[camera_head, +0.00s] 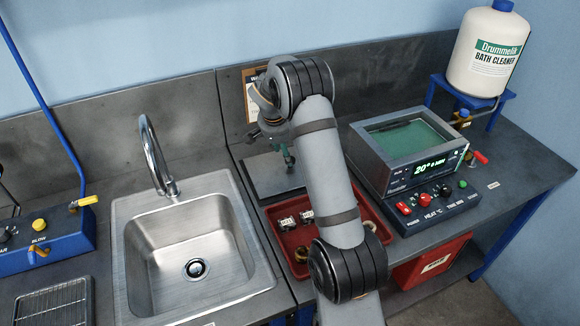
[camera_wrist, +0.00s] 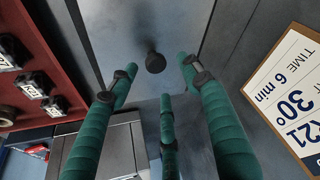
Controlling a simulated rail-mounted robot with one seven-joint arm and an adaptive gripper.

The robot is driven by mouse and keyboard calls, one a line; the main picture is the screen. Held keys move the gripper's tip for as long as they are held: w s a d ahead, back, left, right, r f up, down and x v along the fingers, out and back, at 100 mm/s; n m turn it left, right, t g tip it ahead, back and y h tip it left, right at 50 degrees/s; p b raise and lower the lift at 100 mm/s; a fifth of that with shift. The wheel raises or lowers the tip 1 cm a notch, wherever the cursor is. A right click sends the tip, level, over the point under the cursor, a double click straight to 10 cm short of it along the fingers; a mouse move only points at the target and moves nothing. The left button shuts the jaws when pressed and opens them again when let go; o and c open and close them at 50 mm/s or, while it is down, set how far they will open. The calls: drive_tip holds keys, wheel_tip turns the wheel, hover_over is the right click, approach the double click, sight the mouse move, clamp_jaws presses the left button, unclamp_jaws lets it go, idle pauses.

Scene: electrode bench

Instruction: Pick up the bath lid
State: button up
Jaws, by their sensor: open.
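The bath lid (camera_head: 262,180) is a flat grey plate lying on the bench behind the red tray, partly hidden by my arm in the head view. In the wrist view the lid (camera_wrist: 140,25) fills the upper middle, with a dark round knob (camera_wrist: 155,62) standing on it. My gripper (camera_wrist: 158,82) has green fingers, spread open and empty. Their tips are around and just short of the knob in the picture; contact is not visible. In the head view my gripper (camera_head: 288,158) is over the lid, mostly hidden by my arm.
A red tray (camera_head: 272,232) with several small parts lies in front of the lid. The bath (camera_head: 372,160), open with green liquid, stands to the right behind a control box (camera_head: 440,206). A steel sink (camera_head: 135,265) is to the left. A card (camera_wrist: 290,95) is close by on the right.

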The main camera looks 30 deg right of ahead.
drive_tip(key=x, duration=0.2)
drive_tip(key=p+x, duration=0.1)
drive_tip(key=x, duration=0.1)
drive_tip(key=shift+s+a+f, duration=0.1)
drive_tip(key=shift+s+f, duration=0.05)
drive_tip(key=shift+s, duration=0.05)
drive_tip(key=shift+c, duration=0.9)
clamp_jaws()
